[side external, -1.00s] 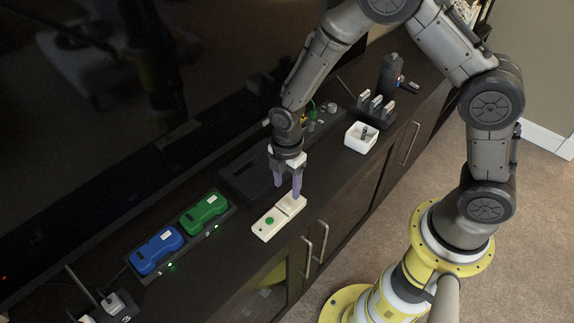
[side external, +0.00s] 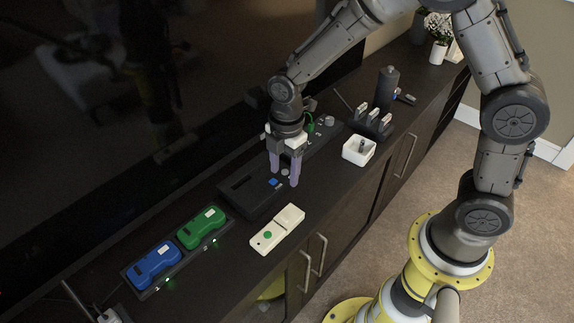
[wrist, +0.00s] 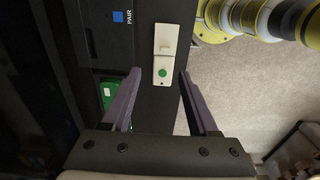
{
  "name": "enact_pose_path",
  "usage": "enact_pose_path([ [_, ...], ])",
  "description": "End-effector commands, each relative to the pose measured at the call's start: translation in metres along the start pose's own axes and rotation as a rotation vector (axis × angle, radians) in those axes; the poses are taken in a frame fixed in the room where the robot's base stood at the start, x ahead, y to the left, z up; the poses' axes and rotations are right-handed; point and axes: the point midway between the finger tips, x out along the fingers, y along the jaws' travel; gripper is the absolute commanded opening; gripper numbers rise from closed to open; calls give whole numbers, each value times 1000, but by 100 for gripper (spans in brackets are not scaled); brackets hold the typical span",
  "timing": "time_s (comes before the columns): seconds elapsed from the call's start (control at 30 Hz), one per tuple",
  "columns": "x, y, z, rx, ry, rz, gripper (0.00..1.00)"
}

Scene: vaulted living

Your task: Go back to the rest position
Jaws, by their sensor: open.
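My gripper (side external: 285,170) is open and empty, its two purple fingers pointing down above the dark cabinet top. It hangs above and behind a white device with a green button (side external: 277,230), which lies flat near the cabinet's front edge. In the wrist view, my gripper (wrist: 158,98) has its fingers spread apart, and the white device (wrist: 164,55) shows in the gap beyond them. Nothing is between the fingers.
A black box with a blue label (side external: 255,190) lies behind the white device. Blue (side external: 153,264) and green (side external: 202,228) devices sit in a dock at left. A white cup (side external: 358,150), a rack (side external: 371,123) and a dark bottle (side external: 387,88) stand at right. A black screen rises behind.

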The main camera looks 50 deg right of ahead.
Motion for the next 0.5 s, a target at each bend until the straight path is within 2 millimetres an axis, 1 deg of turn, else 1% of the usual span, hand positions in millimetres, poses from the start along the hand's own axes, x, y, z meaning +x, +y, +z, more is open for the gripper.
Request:
enact_pose_path([
  [0.03,-19,7,4,13,12,47,60],
  [0.07,-30,9,6,22,17,73,60],
  [0.1,-47,10,11,35,26,111,60],
  [0.17,-75,8,19,58,38,169,60],
  [0.2,-93,4,26,87,46,204,60],
  [0.23,-106,0,30,116,53,230,60],
  [0.3,-134,-14,41,195,69,282,60],
  [0.37,-155,-27,50,274,87,325,60],
  [0.4,-167,-38,55,333,100,350,60],
  [0.47,-183,-56,63,429,123,386,60],
  [0.5,-193,-69,68,497,140,407,60],
])
